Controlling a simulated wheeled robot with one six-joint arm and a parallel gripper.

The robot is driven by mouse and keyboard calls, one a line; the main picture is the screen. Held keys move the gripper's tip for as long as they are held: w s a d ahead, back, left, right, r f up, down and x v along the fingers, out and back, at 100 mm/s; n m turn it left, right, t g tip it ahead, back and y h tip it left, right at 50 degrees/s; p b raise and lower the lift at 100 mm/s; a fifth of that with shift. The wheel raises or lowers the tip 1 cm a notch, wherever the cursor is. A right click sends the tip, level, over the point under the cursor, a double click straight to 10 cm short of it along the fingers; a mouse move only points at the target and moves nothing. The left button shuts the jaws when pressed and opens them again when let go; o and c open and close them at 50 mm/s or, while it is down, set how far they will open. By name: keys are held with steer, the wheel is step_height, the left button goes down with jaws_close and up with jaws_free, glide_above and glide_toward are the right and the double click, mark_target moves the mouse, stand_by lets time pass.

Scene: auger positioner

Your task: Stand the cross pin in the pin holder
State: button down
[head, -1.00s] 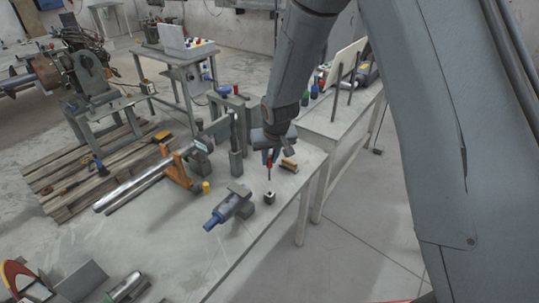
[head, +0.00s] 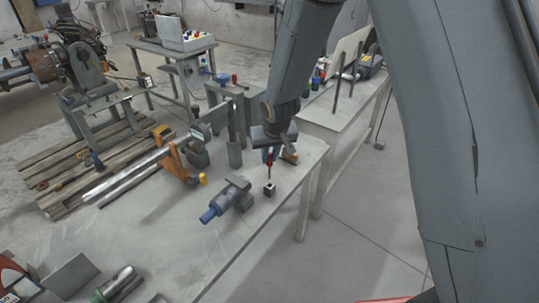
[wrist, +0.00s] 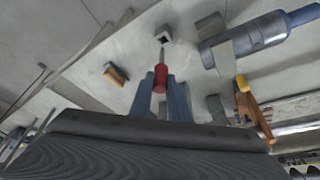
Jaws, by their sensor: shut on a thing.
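The cross pin has a red handle (head: 269,158) and a thin metal shaft. It hangs upright, shaft down, over the pin holder (head: 269,189), a small block with a dark square opening on top, on the bench. My gripper (head: 268,150) is shut on the red handle. In the wrist view, the two blue fingers of my gripper (wrist: 162,84) sit on either side of the red handle (wrist: 160,78). The shaft tip points at the pin holder (wrist: 165,35) and ends close to its edge. I cannot tell whether the tip touches it.
A grey cylinder with a blue end (head: 228,201) lies on the bench left of the holder. An orange-brown block (head: 290,155) stands just behind my gripper. An orange clamp (head: 178,165) and a long metal rod (head: 130,178) are further left.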

mark_target(270, 171)
steer(key=shift+f+b, duration=1)
steer(key=shift+f, duration=0.05)
steer(key=shift+f+b, duration=2.8)
steer(key=shift+b, duration=0.8)
stand_by(1.0)
steer(key=c, duration=1.6)
jaws_free()
steer(key=shift+v, duration=3.9)
